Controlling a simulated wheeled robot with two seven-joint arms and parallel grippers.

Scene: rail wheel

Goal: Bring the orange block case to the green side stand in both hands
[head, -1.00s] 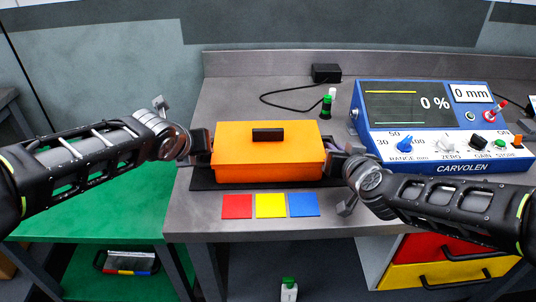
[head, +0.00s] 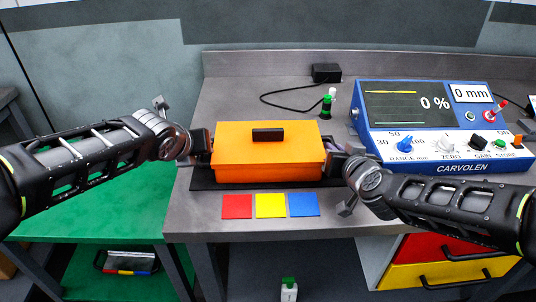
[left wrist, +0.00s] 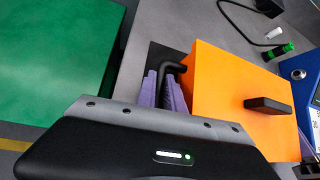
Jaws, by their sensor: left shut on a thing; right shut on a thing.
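The orange block case (head: 267,165), with a dark handle on its lid, sits on a black mat (head: 205,180) on the grey workbench. It also fills the right of the left wrist view (left wrist: 235,90). My left gripper (head: 205,142) is at the case's left end; in the left wrist view its purple fingers (left wrist: 166,92) are shut on a black side handle (left wrist: 174,69). My right gripper (head: 333,158) is shut at the case's right end; its grip is partly hidden. The green side stand (head: 110,215) is to the left of the bench, lower than its top, with its upper surface clear.
Red, yellow and blue squares (head: 270,205) lie in front of the case. A blue instrument (head: 430,125) stands at the right. A tray (head: 127,262) is on the stand's lower shelf.

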